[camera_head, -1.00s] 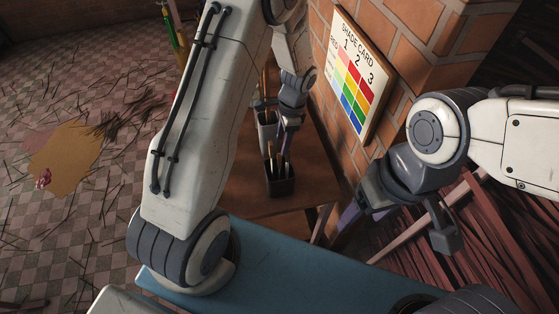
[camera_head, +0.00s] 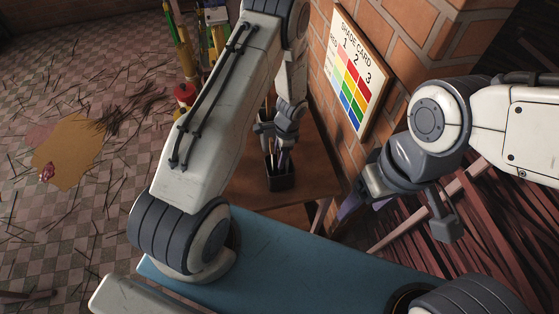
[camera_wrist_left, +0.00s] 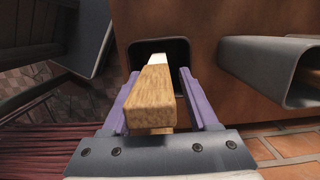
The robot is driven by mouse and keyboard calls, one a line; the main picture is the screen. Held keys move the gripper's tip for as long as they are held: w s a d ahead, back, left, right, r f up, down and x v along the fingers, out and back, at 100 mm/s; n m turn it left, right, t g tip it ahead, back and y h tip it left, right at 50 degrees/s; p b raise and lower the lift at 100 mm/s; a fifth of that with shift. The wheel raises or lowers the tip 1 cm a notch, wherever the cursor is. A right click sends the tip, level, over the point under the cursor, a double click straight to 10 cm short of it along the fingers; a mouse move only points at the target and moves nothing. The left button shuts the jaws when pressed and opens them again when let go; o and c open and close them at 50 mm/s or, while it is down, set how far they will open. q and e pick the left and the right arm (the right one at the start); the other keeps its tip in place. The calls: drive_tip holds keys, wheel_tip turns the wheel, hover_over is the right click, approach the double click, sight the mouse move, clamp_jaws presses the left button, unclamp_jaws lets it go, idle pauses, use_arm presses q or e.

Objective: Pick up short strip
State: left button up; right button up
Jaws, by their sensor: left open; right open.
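In the left wrist view a wooden strip (camera_wrist_left: 157,95) with a pale far section lies between the purple fingers of my left gripper (camera_wrist_left: 155,100). The fingers stand apart on either side of it, open. Its pale part runs toward the dark square mouth of a cup (camera_wrist_left: 133,58). In the head view my left gripper (camera_head: 283,146) is just above the dark cup (camera_head: 280,182), which holds thin upright strips. Their lengths are hard to tell, as the gripper partly hides them. My right gripper (camera_head: 366,206) is open and empty, right of the brown table.
A second grey container (camera_wrist_left: 265,65) is close on the right in the left wrist view. The brick wall with the shade card (camera_head: 356,70) stands right of the brown table (camera_head: 245,185). Bottles and a red-topped jar (camera_head: 185,92) are behind my left arm.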

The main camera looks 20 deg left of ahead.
use_arm(q)
clamp_jaws()
wheel_tip(320, 180, up, 41)
drive_tip(key=p, duration=0.7)
idle(0.8)
